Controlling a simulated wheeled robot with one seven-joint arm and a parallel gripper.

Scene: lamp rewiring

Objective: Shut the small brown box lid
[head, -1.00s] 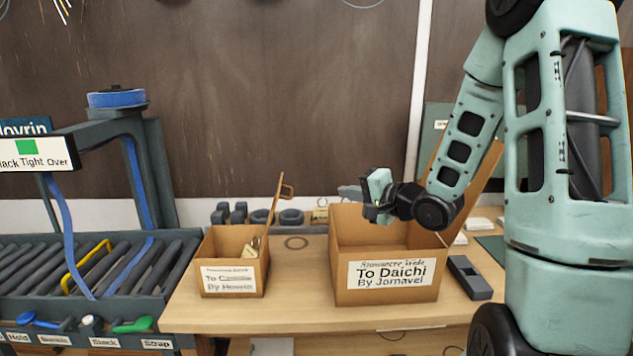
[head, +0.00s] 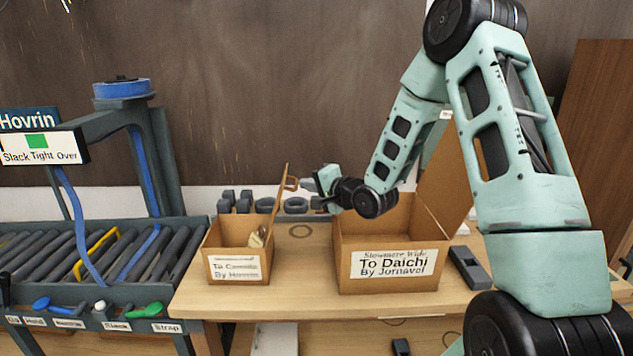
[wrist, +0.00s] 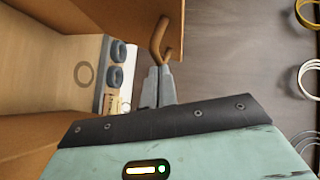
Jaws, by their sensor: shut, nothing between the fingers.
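The small brown box (head: 238,238) stands on the bench, left of the larger box. Its lid (head: 278,204) stands up, open, along the box's right side. A brown loop handle (head: 291,183) sticks out to the right near the lid's top. My gripper (head: 310,184) is shut and empty, just right of that handle. In the wrist view, the handle (wrist: 158,38) lies just beyond my gripper's fingertips (wrist: 158,72); I cannot tell whether they touch. A small tan item (head: 257,237) is inside the small box, partly hidden.
The larger box (head: 388,245), labelled "To Daichi", stands open below my arm. Black rings (head: 296,205) and small dark blocks lie behind the boxes. A roller conveyor (head: 90,255) with a blue strap stands at left. A dark tray (head: 468,267) lies at right.

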